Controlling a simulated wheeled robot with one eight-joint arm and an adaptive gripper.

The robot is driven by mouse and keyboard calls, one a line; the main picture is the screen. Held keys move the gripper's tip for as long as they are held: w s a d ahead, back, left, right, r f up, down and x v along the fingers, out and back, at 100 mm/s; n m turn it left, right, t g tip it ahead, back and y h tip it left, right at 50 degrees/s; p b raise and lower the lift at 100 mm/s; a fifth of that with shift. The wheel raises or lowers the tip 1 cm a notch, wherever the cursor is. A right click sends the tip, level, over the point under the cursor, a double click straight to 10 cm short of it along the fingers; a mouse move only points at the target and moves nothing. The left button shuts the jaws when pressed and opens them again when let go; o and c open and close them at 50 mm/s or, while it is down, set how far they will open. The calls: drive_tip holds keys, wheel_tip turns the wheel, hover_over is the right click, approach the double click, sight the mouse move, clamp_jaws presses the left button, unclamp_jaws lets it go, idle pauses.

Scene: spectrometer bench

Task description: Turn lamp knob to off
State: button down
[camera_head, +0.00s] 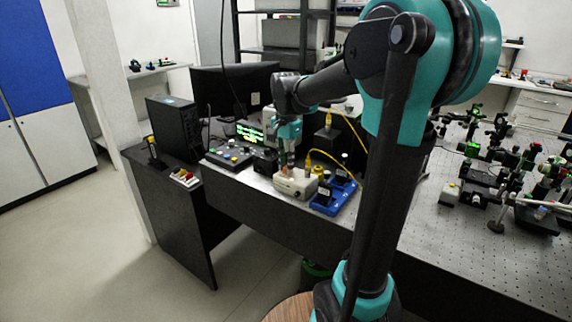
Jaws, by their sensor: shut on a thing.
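My gripper (287,164) points down at a small cream-coloured box (296,187) near the front edge of the bench. Its fingertips are at the box's top and are shut on a small part there, which I take to be the lamp knob. The fingers and the small scale hide the knob, so its setting cannot be read.
A blue tray (334,196) with small parts stands right of the box, with yellow cables behind. A control panel (230,157) and a monitor (235,92) are to the left. Optical mounts crowd the bench (450,245) at right; its front is clear.

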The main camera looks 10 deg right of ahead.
drive_tip(key=n, duration=0.5)
drive_tip(key=shift+n, duration=0.3)
drive_tip(key=n, duration=0.4)
drive_tip(key=shift+n, duration=0.3)
drive_tip(key=c, duration=1.4)
unclamp_jaws()
drive_tip(key=shift+r, duration=0.1)
wheel_tip(320, 180, up, 12)
drive_tip(key=shift+f, duration=0.1)
